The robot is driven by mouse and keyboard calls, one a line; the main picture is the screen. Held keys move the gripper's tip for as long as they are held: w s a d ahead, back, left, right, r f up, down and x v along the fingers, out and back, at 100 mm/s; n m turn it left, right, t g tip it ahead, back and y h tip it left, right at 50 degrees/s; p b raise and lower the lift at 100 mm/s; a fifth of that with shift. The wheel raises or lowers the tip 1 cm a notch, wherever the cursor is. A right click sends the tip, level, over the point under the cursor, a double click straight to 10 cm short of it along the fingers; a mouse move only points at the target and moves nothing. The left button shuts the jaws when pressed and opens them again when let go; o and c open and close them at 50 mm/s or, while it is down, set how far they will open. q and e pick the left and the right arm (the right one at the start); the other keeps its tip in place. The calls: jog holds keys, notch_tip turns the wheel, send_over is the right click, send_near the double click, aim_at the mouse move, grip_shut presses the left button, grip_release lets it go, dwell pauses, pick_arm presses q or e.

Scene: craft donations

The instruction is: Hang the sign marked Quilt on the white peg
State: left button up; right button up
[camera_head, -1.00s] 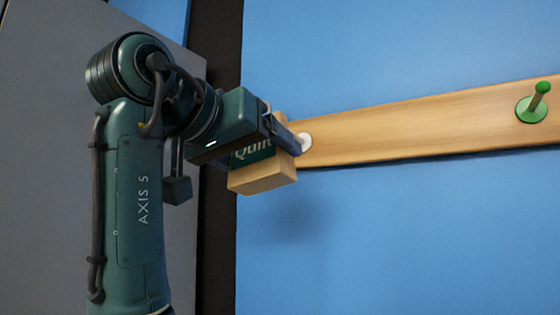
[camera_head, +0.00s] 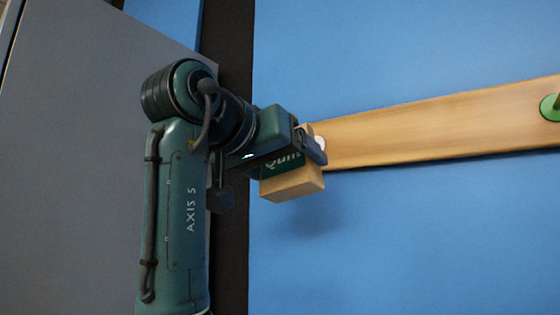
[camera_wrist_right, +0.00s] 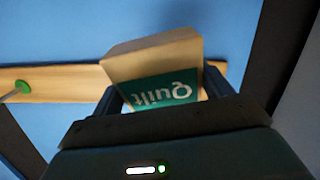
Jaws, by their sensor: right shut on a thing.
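The Quilt sign (camera_head: 293,184) is a wooden block with a green label and white lettering. My right gripper (camera_head: 312,148) is shut on it, in front of the left end of the wooden rail. In the right wrist view, the sign (camera_wrist_right: 150,62) sits between the fingers of my right gripper (camera_wrist_right: 170,100), its lettering upside down. The white peg (camera_head: 319,142) shows only as a small white part beside the fingers; the rest is hidden. I cannot tell whether the sign touches the peg. My left gripper is out of view.
The wooden rail (camera_head: 430,130) runs across the blue wall (camera_head: 400,240). A green peg (camera_head: 550,106) stands on it at the right edge, and also shows in the right wrist view (camera_wrist_right: 22,86). A grey panel (camera_head: 80,170) stands at the left. The wall below the rail is clear.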

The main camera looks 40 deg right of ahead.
jog(key=x, duration=0.7)
jog(key=shift+d, duration=0.25)
dwell(0.5)
jog(key=shift+w, duration=0.15)
dwell(0.4)
jog(key=o, duration=0.9)
jog(key=shift+f, duration=0.1)
jog(key=b+v, duration=0.2)
jog(key=v, duration=1.1)
jog(key=shift+a, duration=0.15)
